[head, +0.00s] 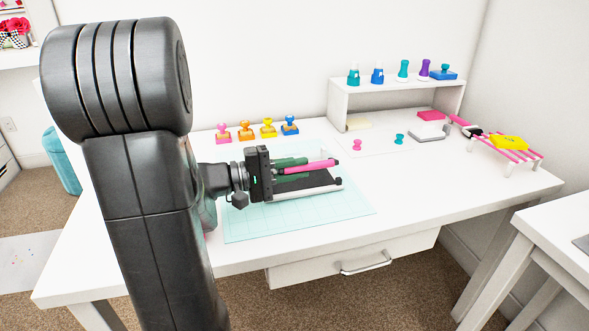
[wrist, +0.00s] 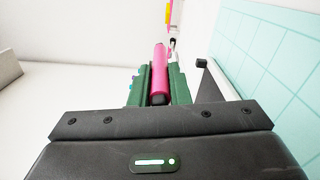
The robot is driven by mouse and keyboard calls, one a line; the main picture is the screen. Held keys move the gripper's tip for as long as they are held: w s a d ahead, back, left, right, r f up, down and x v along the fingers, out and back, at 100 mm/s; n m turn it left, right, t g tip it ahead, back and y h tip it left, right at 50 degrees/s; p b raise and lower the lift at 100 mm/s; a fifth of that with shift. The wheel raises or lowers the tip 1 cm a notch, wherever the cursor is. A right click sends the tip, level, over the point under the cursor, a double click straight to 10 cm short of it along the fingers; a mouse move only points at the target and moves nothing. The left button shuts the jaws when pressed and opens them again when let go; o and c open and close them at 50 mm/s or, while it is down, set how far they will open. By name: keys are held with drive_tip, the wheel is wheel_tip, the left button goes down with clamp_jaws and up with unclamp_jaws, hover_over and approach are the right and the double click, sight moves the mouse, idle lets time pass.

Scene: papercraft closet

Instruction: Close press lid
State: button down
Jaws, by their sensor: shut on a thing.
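My gripper (head: 297,166) reaches in from the left over the desk, its green fingers shut on a pink bar (head: 320,165). In the wrist view the pink bar (wrist: 160,68) lies between the two green fingers (wrist: 160,88). The bar appears to be the press's handle. The press (head: 300,191) has a pale frame and a dark flat bed, and sits on the teal cutting mat (head: 350,206). Its edge also shows in the wrist view (wrist: 217,80). My gripper hides part of the press, and I cannot tell the lid's exact angle.
Several colored stamps (head: 257,132) stand behind the mat. A white shelf (head: 345,92) with bottles and stamps is at the back right. A pink rack (head: 508,147) holds a yellow item at the right. The desk's front right is clear.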

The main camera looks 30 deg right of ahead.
drive_tip(key=c, duration=1.4)
unclamp_jaws()
drive_tip(key=shift+o, duration=0.2)
drive_tip(key=p+v, duration=0.1)
drive_tip(key=v, duration=1.2)
drive_tip(key=shift+a+p, duration=0.3)
drive_tip(key=shift+a, duration=0.05)
